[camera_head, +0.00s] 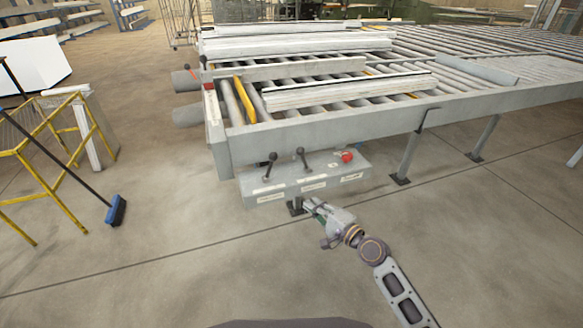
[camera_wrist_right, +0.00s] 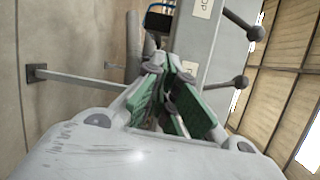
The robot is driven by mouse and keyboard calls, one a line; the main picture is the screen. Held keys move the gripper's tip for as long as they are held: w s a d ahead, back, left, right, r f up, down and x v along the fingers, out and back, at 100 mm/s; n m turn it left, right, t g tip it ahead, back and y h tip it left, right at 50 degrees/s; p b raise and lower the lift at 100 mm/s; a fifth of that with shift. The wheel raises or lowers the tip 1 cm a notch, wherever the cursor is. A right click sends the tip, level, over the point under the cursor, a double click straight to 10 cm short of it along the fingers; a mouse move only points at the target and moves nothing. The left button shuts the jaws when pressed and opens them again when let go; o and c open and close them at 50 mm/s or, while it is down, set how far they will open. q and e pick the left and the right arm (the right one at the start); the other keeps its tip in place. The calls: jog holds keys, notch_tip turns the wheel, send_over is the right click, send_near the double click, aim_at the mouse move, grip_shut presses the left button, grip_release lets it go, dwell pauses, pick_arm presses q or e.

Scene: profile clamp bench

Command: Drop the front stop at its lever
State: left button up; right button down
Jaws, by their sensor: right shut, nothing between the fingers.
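A grey control box (camera_head: 306,178) hangs at the near end of the roller bench. It carries two black ball-topped levers, a left one (camera_head: 268,166) and a right one (camera_head: 303,158), and white labels too small to read here. In the wrist view the box (camera_wrist_right: 207,50) runs up beside the fingers, with one lever (camera_wrist_right: 243,24) above another (camera_wrist_right: 228,84). My right gripper (camera_head: 312,207) is shut and empty, just in front of and below the box, apart from both levers. A yellow bar (camera_head: 245,98) stands among the rollers; I cannot tell if it is the front stop. My left gripper is out of view.
A red button (camera_head: 347,157) sits at the box's right end. Pale profiles (camera_head: 345,91) lie on the rollers. A yellow frame (camera_head: 45,150) and a blue broom (camera_head: 116,210) stand at the left. The floor in front is clear.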

pick_arm(q)
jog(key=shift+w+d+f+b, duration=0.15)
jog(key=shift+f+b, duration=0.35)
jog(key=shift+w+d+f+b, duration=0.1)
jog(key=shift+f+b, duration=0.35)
jog(key=shift+b, duration=0.05)
pick_arm(e)
jog(key=r+m, duration=0.1)
jog(key=r, duration=0.2)
jog(key=r+m+t+y, duration=0.1)
jog(key=r, duration=0.3)
jog(key=s+a+r+m+y, duration=0.1)
jog(key=r, duration=0.2)
jog(key=shift+r+t, duration=0.25)
jog(key=shift+t, duration=0.15)
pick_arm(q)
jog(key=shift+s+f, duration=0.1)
pick_arm(e)
jog(key=shift+w+a, duration=0.15)
jog(key=shift+w, duration=0.1)
